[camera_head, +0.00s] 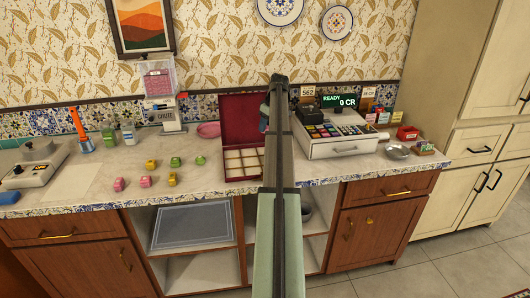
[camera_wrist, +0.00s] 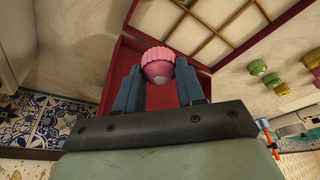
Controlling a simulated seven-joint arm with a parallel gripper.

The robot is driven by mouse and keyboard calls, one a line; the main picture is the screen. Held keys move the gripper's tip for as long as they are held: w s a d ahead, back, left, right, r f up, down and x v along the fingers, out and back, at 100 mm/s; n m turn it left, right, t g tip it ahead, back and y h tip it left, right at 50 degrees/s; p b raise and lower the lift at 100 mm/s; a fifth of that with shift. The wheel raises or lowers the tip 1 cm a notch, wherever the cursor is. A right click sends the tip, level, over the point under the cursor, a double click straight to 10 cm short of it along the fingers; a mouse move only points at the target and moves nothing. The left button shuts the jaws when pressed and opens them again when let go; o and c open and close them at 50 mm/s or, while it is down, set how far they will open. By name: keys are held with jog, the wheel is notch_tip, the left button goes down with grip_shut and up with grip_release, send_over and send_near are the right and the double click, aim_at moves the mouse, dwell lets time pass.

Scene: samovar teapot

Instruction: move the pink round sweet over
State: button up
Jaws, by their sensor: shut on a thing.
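The pink round sweet (camera_wrist: 157,58) has a ribbed pink rim and a smooth domed part. My gripper (camera_wrist: 158,78) is shut on it, with one blue finger on each side. In the head view my arm hides most of my gripper (camera_head: 264,115), and the sweet cannot be made out there. The open dark red box (camera_head: 232,140) stands on the counter, with a grid of pale compartments; it also shows in the wrist view (camera_wrist: 166,8). The sweet is held over or near the box's red part, beside the grid in the picture. My arm covers the box's right side.
Several pink, yellow and green sweets (camera_head: 145,181) lie on the counter (camera_head: 95,195) left of the box. A pink dish (camera_head: 208,130) and a chute dispenser (camera_head: 165,112) stand behind them. A cash register (camera_head: 340,145) stands close on the right, with a metal bowl (camera_head: 397,152) beyond.

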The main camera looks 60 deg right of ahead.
jog(key=shift+f, duration=5)
jog(key=shift+f, duration=0.1)
jog(key=o, duration=0.7)
jog(key=shift+o, duration=0.2)
jog(key=v, duration=1.2)
jog(key=shift+a, duration=0.1)
